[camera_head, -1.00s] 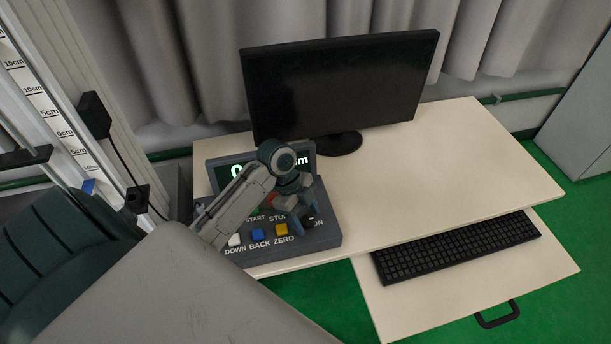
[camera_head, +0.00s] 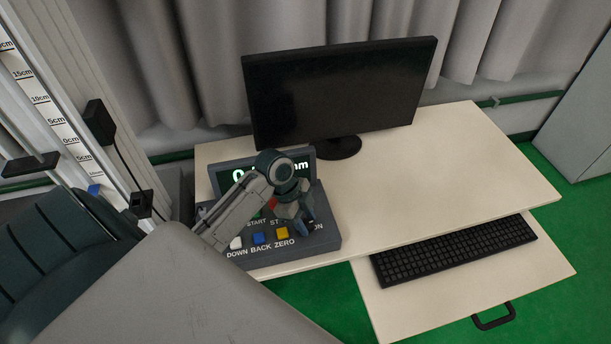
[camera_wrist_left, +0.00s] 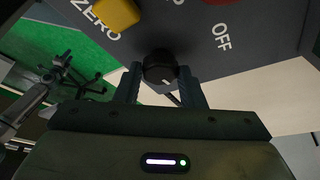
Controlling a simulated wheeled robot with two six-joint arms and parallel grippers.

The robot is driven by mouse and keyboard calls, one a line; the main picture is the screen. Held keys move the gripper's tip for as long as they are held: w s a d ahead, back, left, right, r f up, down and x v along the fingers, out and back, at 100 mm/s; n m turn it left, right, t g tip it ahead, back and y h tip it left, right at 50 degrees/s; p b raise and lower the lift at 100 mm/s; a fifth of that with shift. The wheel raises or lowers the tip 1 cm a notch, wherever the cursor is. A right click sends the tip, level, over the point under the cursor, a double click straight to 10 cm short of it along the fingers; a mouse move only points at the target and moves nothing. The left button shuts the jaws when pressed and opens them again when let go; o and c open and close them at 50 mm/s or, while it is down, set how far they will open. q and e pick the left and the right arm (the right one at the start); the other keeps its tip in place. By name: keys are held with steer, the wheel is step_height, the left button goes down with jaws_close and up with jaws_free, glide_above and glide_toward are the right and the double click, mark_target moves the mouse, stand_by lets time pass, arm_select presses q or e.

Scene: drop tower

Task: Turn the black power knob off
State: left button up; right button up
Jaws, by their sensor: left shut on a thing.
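The black power knob (camera_wrist_left: 160,66) is round and sits on the grey control box (camera_wrist_left: 190,22), near the word OFF. My left gripper (camera_wrist_left: 159,76) is shut on the knob, with one finger on each side of it. A small white mark shows on the knob's lower edge in the left wrist view. In the head view my left gripper (camera_head: 307,219) is over the right end of the control box (camera_head: 326,238) and mostly hides the knob. The box's display is lit and partly covered by my arm. My right gripper is not in view.
A white button (camera_head: 236,242), a blue button (camera_head: 259,238) and a yellow button (camera_head: 281,233) are left of my gripper. A monitor (camera_head: 340,90) stands behind the box, and a keyboard (camera_head: 455,250) lies on the lower shelf. The desk's right side (camera_head: 470,160) is clear.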

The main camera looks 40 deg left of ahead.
arm_select(q)
steer(key=n+t+p, duration=0.1)
steer(key=n+p, duration=0.2)
steer(key=p, duration=0.1)
steer(key=n+t+y+p, duration=0.1)
steer(key=n+p, duration=0.3)
steer(key=n+t+y+p, duration=0.1)
steer(key=n+p, duration=0.2)
steer(key=n, duration=0.1)
steer(key=shift+s+d+r+p, duration=0.2)
steer(key=shift+s+d+p, duration=0.1)
steer(key=shift+p, duration=0.1)
steer(key=shift+f+n+y+p, duration=0.15)
steer(key=shift+n+y+p, duration=0.5)
steer(key=shift+n, duration=0.55)
steer(key=shift+f+n+y, duration=0.1)
steer(key=shift+n+y, duration=0.45)
steer(key=shift+n, duration=1.05)
steer(key=o, duration=1)
